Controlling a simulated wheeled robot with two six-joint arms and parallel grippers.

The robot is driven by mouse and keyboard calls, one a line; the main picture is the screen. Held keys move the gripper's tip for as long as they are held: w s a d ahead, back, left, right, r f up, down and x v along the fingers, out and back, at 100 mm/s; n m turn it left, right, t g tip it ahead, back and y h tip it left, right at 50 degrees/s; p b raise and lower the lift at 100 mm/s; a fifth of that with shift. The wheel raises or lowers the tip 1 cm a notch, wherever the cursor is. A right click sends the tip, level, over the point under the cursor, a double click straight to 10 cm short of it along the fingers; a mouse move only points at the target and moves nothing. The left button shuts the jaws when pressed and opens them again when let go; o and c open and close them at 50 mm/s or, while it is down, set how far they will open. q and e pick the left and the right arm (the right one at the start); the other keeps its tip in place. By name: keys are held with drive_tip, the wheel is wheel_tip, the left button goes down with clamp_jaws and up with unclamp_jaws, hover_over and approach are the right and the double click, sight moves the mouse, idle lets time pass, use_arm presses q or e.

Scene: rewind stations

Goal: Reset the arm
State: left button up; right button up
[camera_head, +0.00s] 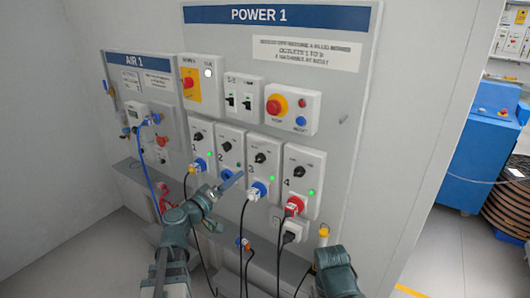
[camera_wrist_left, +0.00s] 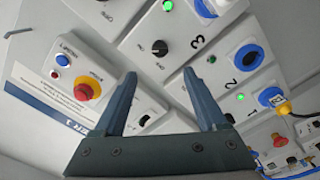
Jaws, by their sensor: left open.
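The POWER 1 board (camera_head: 345,90) carries several numbered grey socket units. Unit 3 (camera_head: 264,147) and unit 4 (camera_head: 304,155) each have a black knob and a lit green lamp. A blue plug (camera_head: 258,190) is at unit 3 and a red plug (camera_head: 294,205) at unit 4. My left gripper (camera_head: 236,180) is in front of the lower part of unit 2 and partly hides it. In the left wrist view it (camera_wrist_left: 160,78) is open, with nothing seen between its fingers. A black knob (camera_wrist_left: 160,47) shows just beyond the fingertips.
A red stop button (camera_head: 277,104) and blue reset button (camera_head: 301,121) sit above the units. Cables hang below them past a grey ledge (camera_head: 290,265). The AIR 1 board (camera_head: 155,88) is left. A blue cabinet (camera_head: 478,150) stands beyond the wall edge at right.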

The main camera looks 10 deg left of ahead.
use_arm(q)
drive_tip(key=s+d+f+m+g+h, duration=0.1)
drive_tip(key=s+d+f+m+g, duration=0.2)
drive_tip(key=d, duration=0.4)
drive_tip(key=s+d+f+m+g+h, duration=0.1)
drive_tip(key=s+d+f+m+g, duration=0.2)
drive_tip(key=d+f, duration=0.4)
drive_tip(key=s+d+f+m+g, duration=0.1)
drive_tip(key=s+d+f+g, duration=0.2)
drive_tip(key=d+g, duration=0.35)
drive_tip(key=s+f+m+g+y, duration=0.1)
drive_tip(key=s+f+g+y, duration=0.1)
drive_tip(key=s+f+y, duration=0.2)
drive_tip(key=s+f+m+g+y, duration=0.1)
drive_tip(key=s+f+g+y, duration=0.2)
drive_tip(key=s, duration=0.7)
drive_tip(key=shift+s+d+f+m+y+p, duration=0.2)
drive_tip(key=shift+d+f+m+y+p, duration=0.25)
drive_tip(key=shift+y, duration=0.85)
